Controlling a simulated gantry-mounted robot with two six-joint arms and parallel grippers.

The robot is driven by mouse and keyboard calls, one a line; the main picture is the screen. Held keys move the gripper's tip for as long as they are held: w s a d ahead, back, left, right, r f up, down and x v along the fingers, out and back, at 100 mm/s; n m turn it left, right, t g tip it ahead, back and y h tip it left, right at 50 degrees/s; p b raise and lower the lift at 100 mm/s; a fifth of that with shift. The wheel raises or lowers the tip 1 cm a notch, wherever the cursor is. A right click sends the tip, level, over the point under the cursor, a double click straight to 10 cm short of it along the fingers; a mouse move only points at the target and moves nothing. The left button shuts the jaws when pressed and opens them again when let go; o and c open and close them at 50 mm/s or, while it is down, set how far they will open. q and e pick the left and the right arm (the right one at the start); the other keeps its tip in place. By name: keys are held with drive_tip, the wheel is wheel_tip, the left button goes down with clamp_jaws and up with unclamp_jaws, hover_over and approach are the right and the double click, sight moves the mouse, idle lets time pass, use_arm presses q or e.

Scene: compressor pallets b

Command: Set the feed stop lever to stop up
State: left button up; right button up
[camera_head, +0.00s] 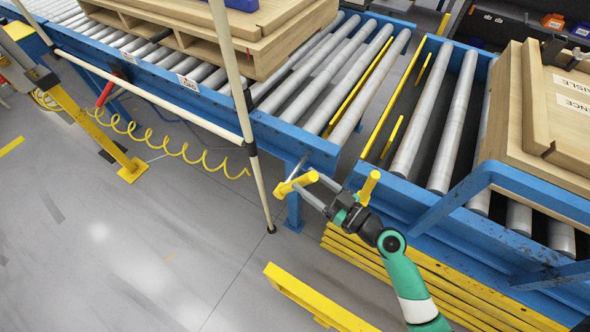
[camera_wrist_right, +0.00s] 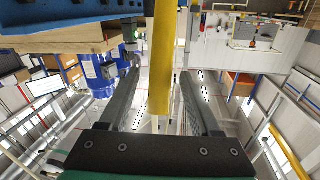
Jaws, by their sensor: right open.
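In the wrist view a yellow bar (camera_wrist_right: 161,55), apparently this handle, runs down between my fingers. My right gripper (camera_head: 311,190) is open, with its fingertips on either side of the handle; I cannot tell whether they touch it. It also shows in the wrist view (camera_wrist_right: 160,85). A second yellow handle (camera_head: 369,186) stands at the right conveyor's edge, just right of the gripper. My left gripper is not in view.
The left roller conveyor (camera_head: 215,78) carries a wooden pallet (camera_head: 215,45). The right conveyor (camera_head: 432,120) carries a labelled wooden load (camera_head: 535,110). A pale post (camera_head: 238,90) stands left of the gripper. Yellow beams (camera_head: 400,270) lie below right; the floor at left is mostly clear.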

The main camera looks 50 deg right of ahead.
drive_tip(key=w, duration=0.4)
drive_tip(key=shift+w+a, duration=0.15)
drive_tip(key=shift+w, duration=0.15)
drive_tip(key=shift+c, duration=0.2)
clamp_jaws()
idle(0.9)
